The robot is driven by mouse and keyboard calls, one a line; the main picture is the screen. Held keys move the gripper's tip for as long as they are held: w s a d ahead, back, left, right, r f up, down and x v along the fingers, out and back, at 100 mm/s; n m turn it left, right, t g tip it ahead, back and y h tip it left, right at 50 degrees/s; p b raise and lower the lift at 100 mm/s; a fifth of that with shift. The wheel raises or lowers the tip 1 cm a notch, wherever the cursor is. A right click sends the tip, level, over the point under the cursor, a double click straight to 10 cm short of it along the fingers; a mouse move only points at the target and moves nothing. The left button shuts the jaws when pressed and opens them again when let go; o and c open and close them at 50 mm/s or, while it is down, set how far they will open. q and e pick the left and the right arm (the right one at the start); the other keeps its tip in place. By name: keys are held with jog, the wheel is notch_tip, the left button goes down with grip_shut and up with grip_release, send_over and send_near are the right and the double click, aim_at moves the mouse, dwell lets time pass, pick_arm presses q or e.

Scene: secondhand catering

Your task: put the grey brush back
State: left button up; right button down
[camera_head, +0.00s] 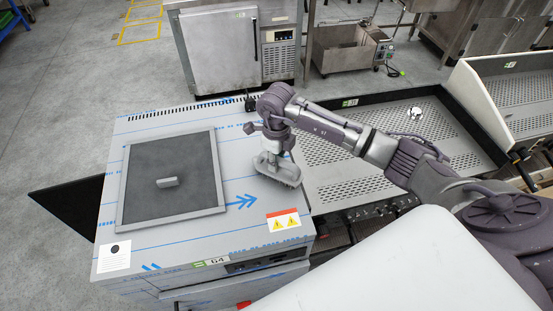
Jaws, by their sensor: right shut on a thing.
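The grey brush (279,172), a block with bristles underneath, is in my right gripper (271,155), which is shut on it. The brush is over the right side of the steel machine top; I cannot tell whether it touches the surface. To its left lies a dark grey panel with a light frame (215,203). A small light grey block (167,183) lies on the panel. My left gripper is out of view.
The steel top (240,242) carries blue markings and a warning label (283,220). A perforated steel tray (340,175) adjoins on the right. A steel cabinet (218,50) and a steel basin unit (345,48) stand behind.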

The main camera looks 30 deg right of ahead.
jog(key=c, duration=1.4)
grip_release()
jog(key=shift+f, duration=0.2)
jog(key=o, duration=0.4)
jog(key=shift+o, duration=0.2)
jog(key=shift+r, duration=0.1)
jog(key=shift+r, duration=0.45)
notch_tip(320, 180, up, 11)
jog(key=b, duration=0.3)
jog(key=shift+r, duration=0.2)
jog(key=shift+s+f, duration=0.1)
